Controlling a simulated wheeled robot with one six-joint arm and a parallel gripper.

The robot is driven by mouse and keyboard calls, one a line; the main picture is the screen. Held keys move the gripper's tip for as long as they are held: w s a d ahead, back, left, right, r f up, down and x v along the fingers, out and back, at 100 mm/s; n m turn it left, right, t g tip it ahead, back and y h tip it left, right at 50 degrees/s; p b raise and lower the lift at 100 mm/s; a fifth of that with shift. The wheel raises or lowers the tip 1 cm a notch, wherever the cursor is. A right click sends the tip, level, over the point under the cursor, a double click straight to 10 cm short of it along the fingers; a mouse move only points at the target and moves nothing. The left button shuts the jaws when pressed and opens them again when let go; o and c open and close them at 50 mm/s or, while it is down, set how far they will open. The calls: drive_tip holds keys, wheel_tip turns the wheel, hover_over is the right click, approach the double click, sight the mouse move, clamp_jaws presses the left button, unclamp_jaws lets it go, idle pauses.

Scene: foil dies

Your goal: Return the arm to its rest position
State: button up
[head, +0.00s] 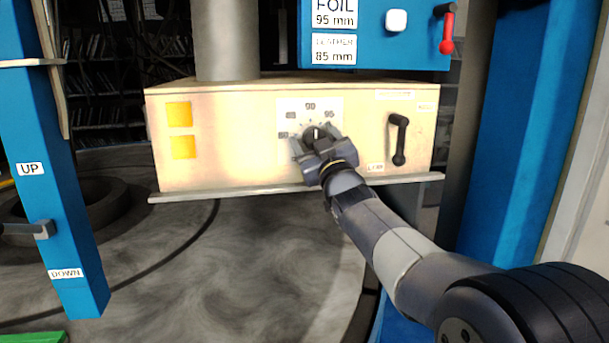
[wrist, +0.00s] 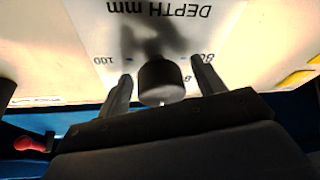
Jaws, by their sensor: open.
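My gripper (head: 314,147) is at the front of the cream panel box (head: 220,135), over the lower part of the white depth dial plate (head: 290,108). In the wrist view my gripper (wrist: 160,88) is open, with one finger on each side of a dark round knob (wrist: 163,82). A gap shows between the knob and each finger. In the head view my gripper partly hides the knob and the dial markings. My arm reaches in from the lower right.
A black lever (head: 398,140) is on the panel, right of my gripper. A ledge (head: 260,191) runs under the box. Above is a blue panel (head: 385,35) with a red-handled lever (head: 447,30). Blue posts (head: 60,170) stand at both sides.

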drive_tip(key=m+h+p, duration=0.1)
drive_tip(key=m, duration=0.1)
drive_tip(key=m+t+h+p, duration=0.1)
drive_tip(key=m+h, duration=0.1)
drive_tip(key=m, duration=0.1)
drive_tip(key=shift+r+p, duration=0.15)
drive_tip(key=shift+p, duration=0.15)
drive_tip(key=f+b+v, duration=0.1)
drive_tip(key=b+v, duration=0.2)
drive_tip(key=v, duration=0.9)
drive_tip(key=shift+f+m+g, duration=0.2)
drive_tip(key=shift+m+g, duration=0.1)
drive_tip(key=shift+m, duration=0.1)
drive_tip(key=shift+w+d, duration=0.1)
drive_tip(key=shift+d, duration=0.1)
